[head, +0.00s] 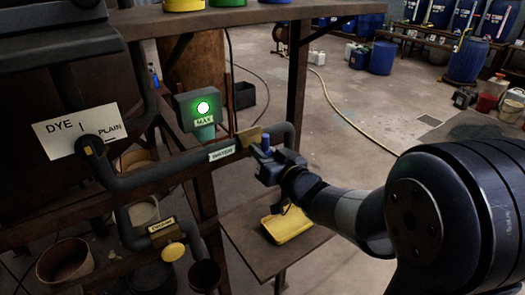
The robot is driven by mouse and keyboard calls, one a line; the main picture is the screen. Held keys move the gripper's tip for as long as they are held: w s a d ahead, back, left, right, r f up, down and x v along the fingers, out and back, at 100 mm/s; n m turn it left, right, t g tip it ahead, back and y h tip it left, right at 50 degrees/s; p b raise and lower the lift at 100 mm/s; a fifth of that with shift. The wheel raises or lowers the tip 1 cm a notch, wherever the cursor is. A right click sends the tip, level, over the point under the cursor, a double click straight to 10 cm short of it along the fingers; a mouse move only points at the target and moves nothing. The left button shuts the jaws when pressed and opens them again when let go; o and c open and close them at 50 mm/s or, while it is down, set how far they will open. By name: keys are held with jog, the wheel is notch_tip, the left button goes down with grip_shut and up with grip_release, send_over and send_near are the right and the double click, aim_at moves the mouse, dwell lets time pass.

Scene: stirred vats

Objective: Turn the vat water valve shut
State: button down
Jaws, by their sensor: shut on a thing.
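The water valve has a brass-coloured body (249,137) on the grey horizontal pipe, just right of the WATER label (222,153). A blue handle (266,143) stands at its right side. My gripper (266,158) reaches in from the lower right and is shut on the blue handle. The fingers and wrist hide part of the handle and the pipe behind it, so the handle's exact angle cannot be told.
A green lamp (203,107) marked MAX is lit above the pipe. The DYE/PLAIN plate (80,130) is at left. A lower valve has a yellow handle (174,251).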

jog(key=c, duration=1.4)
grip_release()
jog(key=shift+o, duration=0.2)
jog(key=shift+s+d, duration=0.1)
jog(key=b+v, duration=0.1)
jog(key=v, duration=0.9)
jog(key=shift+s+d, duration=0.2)
jog(key=shift+s, duration=0.05)
jog(key=p+x, duration=0.1)
jog(key=x, duration=1)
